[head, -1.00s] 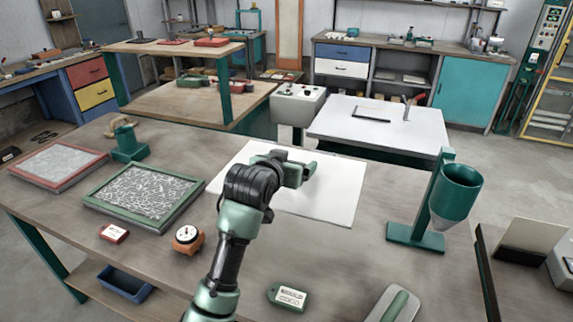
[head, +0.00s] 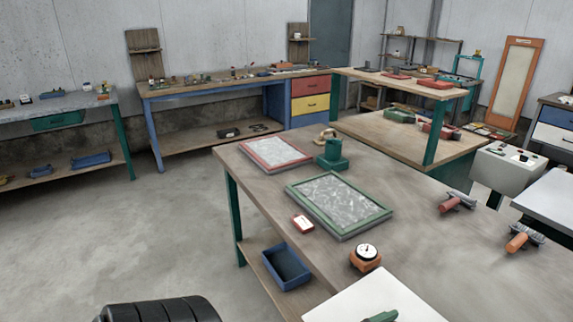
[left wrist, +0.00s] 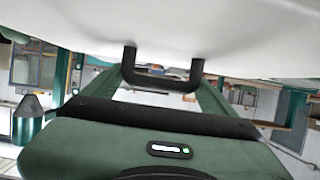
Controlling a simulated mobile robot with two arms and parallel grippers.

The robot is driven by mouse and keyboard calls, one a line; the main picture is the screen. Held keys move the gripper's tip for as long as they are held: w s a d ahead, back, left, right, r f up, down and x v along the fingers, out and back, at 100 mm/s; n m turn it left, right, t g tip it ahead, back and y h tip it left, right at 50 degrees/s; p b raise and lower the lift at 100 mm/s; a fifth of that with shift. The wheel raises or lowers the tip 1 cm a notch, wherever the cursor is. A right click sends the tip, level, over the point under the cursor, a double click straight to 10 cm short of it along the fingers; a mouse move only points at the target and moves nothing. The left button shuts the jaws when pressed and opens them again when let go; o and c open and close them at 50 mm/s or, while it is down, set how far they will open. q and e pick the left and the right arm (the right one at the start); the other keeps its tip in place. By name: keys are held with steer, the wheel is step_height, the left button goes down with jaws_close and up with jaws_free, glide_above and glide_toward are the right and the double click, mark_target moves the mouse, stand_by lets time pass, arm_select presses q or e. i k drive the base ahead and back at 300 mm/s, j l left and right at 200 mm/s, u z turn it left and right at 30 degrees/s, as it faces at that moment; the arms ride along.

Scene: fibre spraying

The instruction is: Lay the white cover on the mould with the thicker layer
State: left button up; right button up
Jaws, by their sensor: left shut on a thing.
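The white cover (head: 350,302) is a flat pale sheet at the bottom edge of the head view, partly cut off. My left gripper is shut on its black handle (left wrist: 196,78), seen below the white sheet in the left wrist view; a green part of the gripper (head: 380,317) shows on the cover. Two framed moulds lie on the table to the cover's upper left: a green-framed mould (head: 313,214) with mottled whitish fill, nearer, and a red-framed mould (head: 254,158) with pale grey fill, farther. I cannot tell the layer thicknesses. My right gripper is out of view.
A dial gauge (head: 365,258) and a small red-white box (head: 303,224) stand near the green mould's front. A blue bin (head: 287,267) is below the tabletop.

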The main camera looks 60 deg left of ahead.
mark_target(275, 149)
steer(key=k+u, duration=0.2)
steer(key=u, duration=0.3)
steer(key=k+j+u, duration=0.1)
steer(key=u, duration=0.75)
steer(key=j+u, duration=0.1)
steer(key=u, duration=0.3)
steer(key=i+u, duration=0.1)
steer(key=u, duration=0.7)
steer(key=i+u, duration=0.15)
steer(key=u, duration=0.25)
steer(key=i+l, duration=0.15)
steer(key=i, duration=0.3)
steer(key=i+l, duration=0.2)
steer(key=i, duration=0.25)
steer(key=i+l+u, duration=0.1)
steer(key=i, duration=0.4)
steer(key=i+l, duration=0.25)
steer(key=i, duration=0.2)
steer(key=i+z, duration=0.3)
steer(key=i+j+z, duration=0.5)
steer(key=i+z, duration=0.15)
steer(key=i, duration=0.15)
